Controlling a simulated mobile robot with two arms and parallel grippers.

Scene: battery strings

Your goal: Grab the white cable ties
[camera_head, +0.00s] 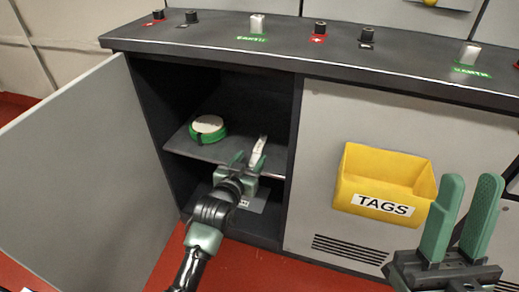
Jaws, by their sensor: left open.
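The white cable ties (259,149) show as a narrow white bundle on the cabinet shelf (184,144), near its right front edge. My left gripper (247,159) reaches into the open cabinet and is open, with its fingers at the near end of the ties. I cannot tell whether the fingers touch the ties or are on both sides of them. My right gripper (470,183) is open and empty at the lower right, in front of the cabinet and well away from the ties.
A green and white tape roll (208,127) lies further left on the shelf. The open cabinet door (80,180) stands to the left. A yellow TAGS bin (365,162) hangs on the front panel. Terminals line the black top (330,57).

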